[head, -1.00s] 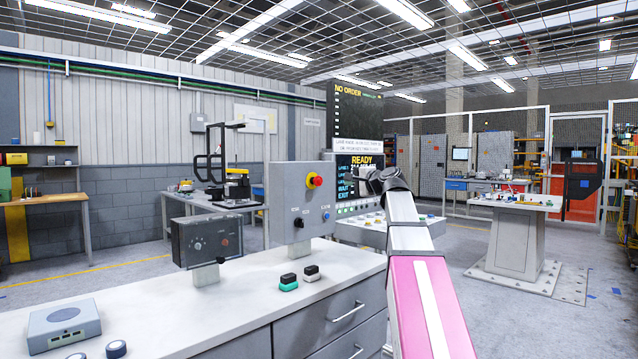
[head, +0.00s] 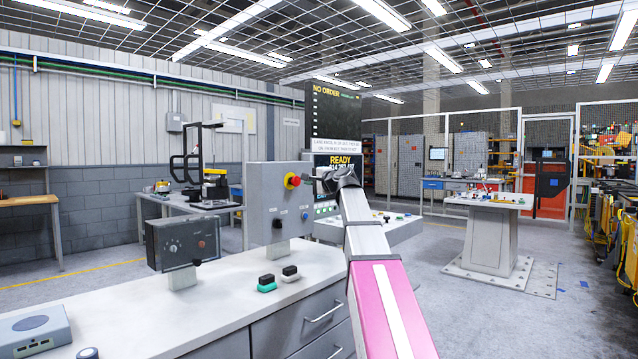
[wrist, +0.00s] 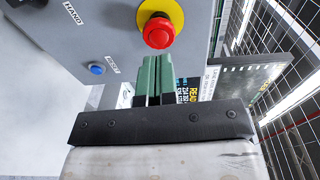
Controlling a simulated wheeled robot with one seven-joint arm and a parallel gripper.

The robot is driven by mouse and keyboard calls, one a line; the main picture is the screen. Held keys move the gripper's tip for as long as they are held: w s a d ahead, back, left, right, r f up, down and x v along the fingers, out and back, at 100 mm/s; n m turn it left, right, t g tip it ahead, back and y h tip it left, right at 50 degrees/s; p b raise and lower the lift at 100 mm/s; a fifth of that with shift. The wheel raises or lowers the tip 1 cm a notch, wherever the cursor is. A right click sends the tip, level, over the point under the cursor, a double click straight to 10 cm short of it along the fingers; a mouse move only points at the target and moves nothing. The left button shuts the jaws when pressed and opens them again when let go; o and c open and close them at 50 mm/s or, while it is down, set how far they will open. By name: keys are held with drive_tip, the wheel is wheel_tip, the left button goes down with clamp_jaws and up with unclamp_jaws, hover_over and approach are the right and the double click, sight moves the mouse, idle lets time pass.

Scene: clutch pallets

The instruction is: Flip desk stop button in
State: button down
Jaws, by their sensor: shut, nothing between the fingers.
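The stop button is a red mushroom head on a yellow collar. It sits on the upper right of a grey control box (head: 262,215) on the desk, as the head view shows the button (head: 292,181). In the wrist view the red button (wrist: 158,33) is at the top centre, just beyond my fingers, and stands out from the box face. My gripper (wrist: 153,62) has its green fingers shut together with nothing between them. In the head view my gripper (head: 311,178) is just right of the button; whether it touches cannot be told.
A blue reset button (wrist: 96,69) is lower on the same box face. A dark dial box (head: 182,243) stands left of it. A display screen (head: 335,125) rises behind.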

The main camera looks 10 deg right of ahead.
sight(297, 180)
drive_tip(key=shift+x, duration=2.35)
drive_tip(key=shift+x, duration=0.9)
drive_tip(key=shift+r, duration=0.25)
drive_tip(key=shift+s+d, duration=0.15)
drive_tip(key=shift+s, duration=0.25)
drive_tip(key=v, duration=1.4)
drive_tip(key=shift+f, duration=0.2)
